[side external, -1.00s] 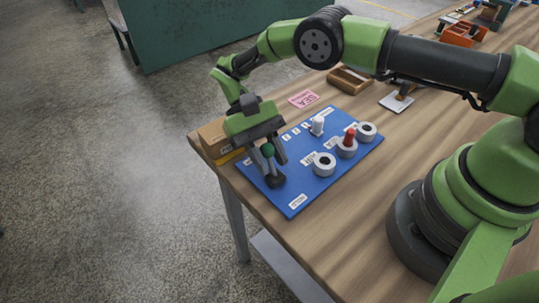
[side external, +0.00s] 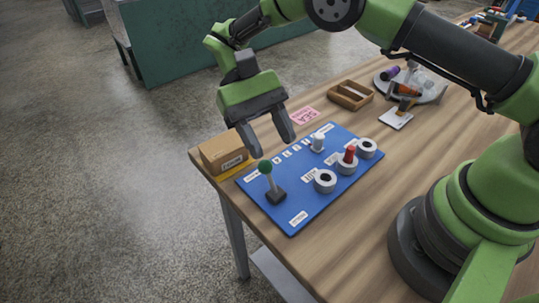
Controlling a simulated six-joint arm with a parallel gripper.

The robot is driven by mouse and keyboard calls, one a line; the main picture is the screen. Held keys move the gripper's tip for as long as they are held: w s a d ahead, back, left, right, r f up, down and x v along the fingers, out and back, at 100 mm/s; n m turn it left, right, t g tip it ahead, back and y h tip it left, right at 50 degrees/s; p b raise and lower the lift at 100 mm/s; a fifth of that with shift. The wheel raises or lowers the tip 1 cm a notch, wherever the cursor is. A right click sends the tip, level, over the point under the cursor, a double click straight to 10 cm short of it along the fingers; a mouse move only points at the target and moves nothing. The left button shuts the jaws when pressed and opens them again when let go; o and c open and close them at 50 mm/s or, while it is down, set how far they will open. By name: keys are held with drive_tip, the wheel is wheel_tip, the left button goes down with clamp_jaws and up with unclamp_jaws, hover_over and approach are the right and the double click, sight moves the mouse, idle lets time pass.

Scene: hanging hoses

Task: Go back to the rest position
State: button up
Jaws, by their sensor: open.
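My gripper (side external: 276,147) is open and empty. It hangs above the blue panel (side external: 300,213), with its fingers pointing down. A lever with a green ball top (side external: 266,167) stands on a black base at the panel's left front, slightly tilted, below and apart from the fingers. The panel also carries grey round fittings (side external: 325,181), one of them with a red peg (side external: 350,154), and a white knob (side external: 318,141) farther back. Small white labels lie on the panel; most are too small to read.
A cardboard box (side external: 222,152) stands at the table's left edge. A pink note (side external: 304,115), a wooden tray (side external: 351,95) and a grey round stand with tools (side external: 428,88) lie behind the panel. The wooden table (side external: 360,222) is bare in front of the panel.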

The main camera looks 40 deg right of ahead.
drive_tip(key=shift+r, duration=0.6)
drive_tip(key=shift+r, duration=0.15)
drive_tip(key=s+d+r+t, duration=0.2)
drive_tip(key=d+r+t, duration=0.15)
drive_tip(key=r, duration=0.35)
drive_tip(key=s+d+r+t, duration=0.2)
drive_tip(key=d+r+t, duration=0.15)
drive_tip(key=r, duration=0.35)
drive_tip(key=s+d+r+m+t, duration=0.1)
drive_tip(key=s+d+r+t, duration=0.2)
drive_tip(key=s+t, duration=0.7)
drive_tip(key=shift+d+r+t+y, duration=0.2)
drive_tip(key=shift+d+t+y, duration=0.1)
drive_tip(key=shift+d+y, duration=0.1)
